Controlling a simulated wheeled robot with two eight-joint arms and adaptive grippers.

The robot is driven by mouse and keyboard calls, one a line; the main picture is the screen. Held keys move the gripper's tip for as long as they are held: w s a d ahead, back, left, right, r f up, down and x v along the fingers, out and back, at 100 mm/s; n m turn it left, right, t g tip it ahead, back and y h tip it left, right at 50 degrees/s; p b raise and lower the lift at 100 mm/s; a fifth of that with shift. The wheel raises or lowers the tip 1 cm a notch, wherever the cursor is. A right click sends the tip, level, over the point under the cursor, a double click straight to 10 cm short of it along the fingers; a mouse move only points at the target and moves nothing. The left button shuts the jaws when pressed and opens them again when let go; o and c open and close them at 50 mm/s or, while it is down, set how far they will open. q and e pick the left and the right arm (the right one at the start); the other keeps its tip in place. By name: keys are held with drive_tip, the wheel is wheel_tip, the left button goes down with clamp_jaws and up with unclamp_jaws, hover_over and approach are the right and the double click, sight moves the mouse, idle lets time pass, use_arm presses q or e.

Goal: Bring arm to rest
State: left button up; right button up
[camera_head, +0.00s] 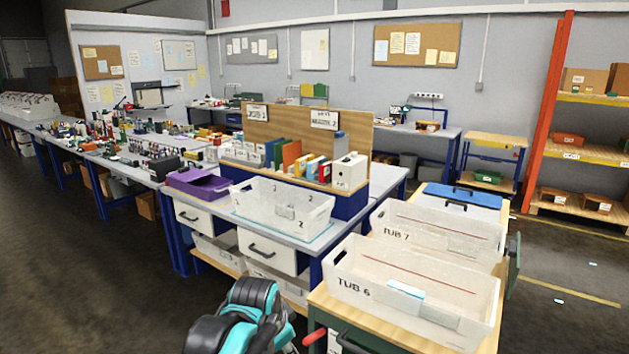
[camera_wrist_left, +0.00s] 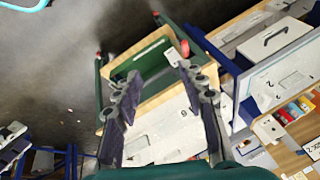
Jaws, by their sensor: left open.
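My left gripper (camera_wrist_left: 159,76) shows in the left wrist view with its two dark fingers spread wide apart. Nothing is between the fingers. Behind them are a green-framed cart (camera_wrist_left: 104,90) with wooden shelves and a pale tub; I see no contact with either. In the head view, teal and black arm links of mine (camera_head: 248,312) stand at the bottom edge, in front of the workbench and left of the tub cart. No gripper fingers can be made out there. My right gripper is in neither view.
Tub 6 (camera_head: 410,291) and Tub 7 (camera_head: 440,232) stand on the wooden-topped cart at the right. A clear bin (camera_head: 282,206) and a purple tray (camera_head: 203,181) sit on the workbench. The dark floor (camera_head: 85,290) at the left is open.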

use_arm(q)
drive_tip(key=s+a+f+n+t, duration=0.1)
drive_tip(key=s+a+f+n, duration=0.2)
drive_tip(key=s+a+n, duration=0.2)
drive_tip(key=s+a+f+n+t+y, duration=0.1)
drive_tip(key=s+a+f+n, duration=0.2)
drive_tip(key=s, duration=0.9)
drive_tip(key=a+n, duration=0.2)
drive_tip(key=a, duration=0.1)
drive_tip(key=shift+f, duration=0.2)
drive_tip(key=shift+s, duration=0.1)
idle(0.4)
